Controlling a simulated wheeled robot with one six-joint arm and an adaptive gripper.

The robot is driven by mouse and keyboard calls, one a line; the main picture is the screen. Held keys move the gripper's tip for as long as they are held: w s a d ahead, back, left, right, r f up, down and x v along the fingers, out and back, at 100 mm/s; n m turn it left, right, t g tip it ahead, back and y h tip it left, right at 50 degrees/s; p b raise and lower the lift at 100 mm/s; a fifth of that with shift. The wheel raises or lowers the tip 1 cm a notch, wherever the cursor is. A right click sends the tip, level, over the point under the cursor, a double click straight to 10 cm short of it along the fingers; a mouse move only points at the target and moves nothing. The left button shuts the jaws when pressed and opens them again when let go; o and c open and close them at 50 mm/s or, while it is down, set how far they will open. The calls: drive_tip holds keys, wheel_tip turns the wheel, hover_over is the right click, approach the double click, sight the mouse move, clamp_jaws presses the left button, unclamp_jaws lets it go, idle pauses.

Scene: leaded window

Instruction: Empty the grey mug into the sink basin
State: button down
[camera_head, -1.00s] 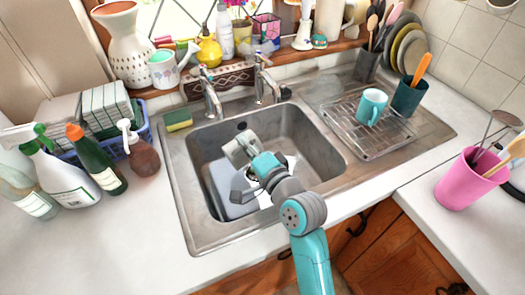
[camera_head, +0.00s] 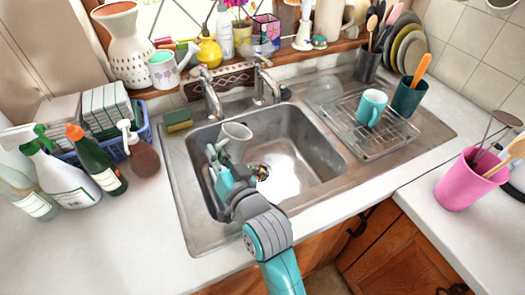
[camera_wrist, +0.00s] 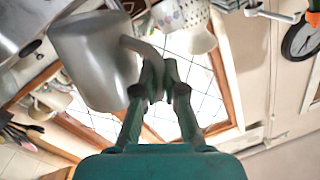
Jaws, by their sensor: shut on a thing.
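The grey mug (camera_head: 236,140) is over the left back part of the sink basin (camera_head: 310,165), with its round end facing up in the head view. I cannot tell from this whether anything is in it. My gripper (camera_head: 216,160) is beside the mug, partly hiding its lower left side. In the wrist view the mug (camera_wrist: 95,62) is large at upper left, and my gripper (camera_wrist: 164,75) is shut on its handle (camera_wrist: 143,48). Small dark and yellowish bits show around the drain (camera_head: 262,172) on the basin floor.
Two taps (camera_head: 211,92) (camera_head: 265,80) stand behind the basin. A sponge (camera_head: 178,120) lies on the left rim. A teal mug (camera_head: 371,107) stands on the wire rack (camera_head: 385,135) at right. Bottles (camera_head: 95,160) crowd the left counter. The right of the basin is clear.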

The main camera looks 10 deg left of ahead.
drive_tip(key=shift+s+a+r+n, duration=0.15)
drive_tip(key=shift+s+a+n, duration=0.55)
drive_tip(key=shift+n, duration=0.55)
drive_tip(key=shift+s+a+r+n, duration=0.1)
drive_tip(key=shift+s+a+n, duration=0.55)
drive_tip(key=shift+n, duration=0.6)
